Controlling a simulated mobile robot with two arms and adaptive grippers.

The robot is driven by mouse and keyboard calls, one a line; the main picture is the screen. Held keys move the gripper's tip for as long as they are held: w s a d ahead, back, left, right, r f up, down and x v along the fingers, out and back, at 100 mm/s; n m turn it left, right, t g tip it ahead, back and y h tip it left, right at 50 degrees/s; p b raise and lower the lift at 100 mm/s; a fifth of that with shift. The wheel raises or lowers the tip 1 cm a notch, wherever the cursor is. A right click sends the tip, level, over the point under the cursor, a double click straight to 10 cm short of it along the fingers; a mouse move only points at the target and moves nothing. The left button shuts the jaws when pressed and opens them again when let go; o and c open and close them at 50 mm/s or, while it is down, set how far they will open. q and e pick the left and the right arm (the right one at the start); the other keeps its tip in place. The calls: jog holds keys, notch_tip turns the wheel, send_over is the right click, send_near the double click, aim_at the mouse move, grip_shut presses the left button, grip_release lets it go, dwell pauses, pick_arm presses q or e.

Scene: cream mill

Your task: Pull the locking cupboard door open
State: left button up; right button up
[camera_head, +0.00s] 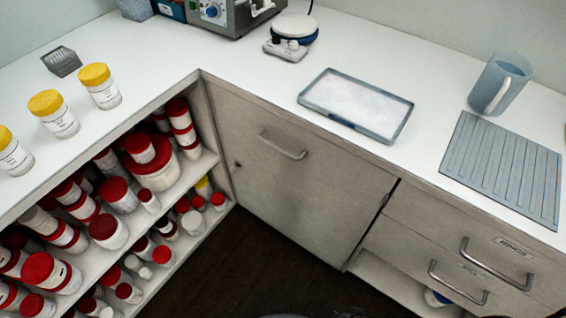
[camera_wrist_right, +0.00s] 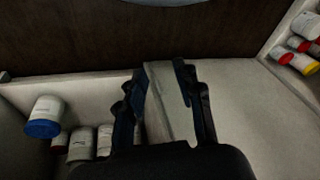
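The cupboard door (camera_head: 300,190) is a beige panel under the counter in the head view, with a bar handle (camera_head: 283,145) near its top and a small dark lock (camera_head: 238,163) at its left. It looks closed or nearly so; a dark gap runs down its right edge. My right gripper (camera_wrist_right: 164,82) shows in the right wrist view with its fingers apart. A pale upright panel edge (camera_wrist_right: 160,85) shows between the fingers; I cannot tell whether they touch it. My left gripper is not in view.
Open shelves (camera_head: 185,175) with several red-lidded jars stand left of the door. Drawers (camera_head: 470,240) with bar handles are at the right, above an open compartment with a blue-lidded jar (camera_wrist_right: 44,118). The counter holds a tray (camera_head: 312,100) and a jug (camera_head: 510,75). Dark floor (camera_head: 240,265) is clear.

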jog(key=w+a+r+m+t, duration=0.1)
jog(key=w+r+m, duration=0.1)
jog(key=w+r, duration=0.1)
jog(key=w+a+r+m+t+y, duration=0.1)
jog(key=w+r, duration=0.2)
jog(key=w, duration=0.3)
jog(key=w+a+r+m+t, duration=0.1)
jog(key=w+a+r+m, duration=0.1)
jog(key=w+r, duration=0.2)
jog(key=shift+w+m+y, duration=0.3)
jog(key=shift+w+y, duration=0.1)
jog(key=shift+w, duration=0.05)
jog(key=shift+c, duration=0.4)
jog(key=m+t+y, duration=0.6)
jog(key=m, duration=0.3)
send_near(284, 153)
jog(key=x, duration=1.1)
jog(key=shift+w+a+b, duration=0.1)
jog(key=shift+w+b, duration=0.1)
jog(key=shift+b, duration=0.15)
grip_shut()
jog(key=shift+f, duration=0.1)
